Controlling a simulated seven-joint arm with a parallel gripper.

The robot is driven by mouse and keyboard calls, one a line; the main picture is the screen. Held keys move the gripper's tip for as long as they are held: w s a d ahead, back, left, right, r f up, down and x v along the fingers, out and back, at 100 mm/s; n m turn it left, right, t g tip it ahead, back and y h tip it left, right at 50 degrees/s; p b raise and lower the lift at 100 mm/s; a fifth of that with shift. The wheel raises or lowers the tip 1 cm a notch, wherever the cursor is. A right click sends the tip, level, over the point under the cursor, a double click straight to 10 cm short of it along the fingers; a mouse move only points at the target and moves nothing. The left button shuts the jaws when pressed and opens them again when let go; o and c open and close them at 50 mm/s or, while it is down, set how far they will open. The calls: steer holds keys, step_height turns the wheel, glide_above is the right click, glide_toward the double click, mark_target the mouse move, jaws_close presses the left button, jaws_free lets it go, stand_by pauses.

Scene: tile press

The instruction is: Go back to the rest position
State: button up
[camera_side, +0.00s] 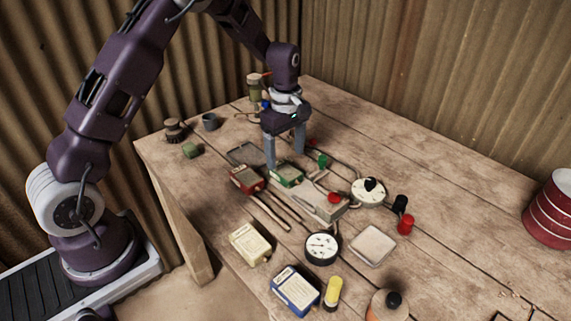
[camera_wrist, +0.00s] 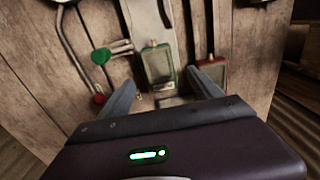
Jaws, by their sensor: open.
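My gripper (camera_side: 284,161) is open, its two grey fingers pointing down over the middle of the wooden table. A green-framed block (camera_side: 287,175) sits just below and in front of the fingers; I cannot tell from the side view how much height separates them. In the wrist view my gripper (camera_wrist: 158,82) has its fingers apart, with the green-framed block (camera_wrist: 158,66) showing between and beyond them. Nothing is seen held. A red-framed block (camera_side: 246,180) stands to the left, and it also shows right of the fingers in the wrist view (camera_wrist: 213,76).
A metal fixture (camera_side: 325,208) with a red knob (camera_side: 334,197) and a green knob (camera_side: 323,159) stand close by. Dials (camera_side: 321,248), a cream box (camera_side: 250,244), a blue box (camera_side: 295,290) and a pale tile (camera_side: 373,246) lie nearer. The table's right-hand back (camera_side: 440,165) is mostly clear.

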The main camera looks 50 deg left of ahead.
steer(key=s+d+r+m+t, duration=0.1)
steer(key=s+d+r+m, duration=0.15)
steer(key=s+r, duration=0.4)
steer(key=s+d+r+m+t, duration=0.1)
steer(key=s+d+r+m, duration=0.2)
steer(key=r, duration=0.7)
steer(key=s+d+r+m+t, duration=0.1)
steer(key=s+r+m, duration=0.1)
steer(key=s+m, duration=0.4)
steer(key=s+d+r+m+t, duration=0.1)
steer(key=s+m, duration=0.5)
steer(key=s, duration=0.8)
steer(key=shift+d+r+t, duration=0.3)
steer(key=shift+r+t, duration=0.2)
steer(key=shift+t, duration=0.3)
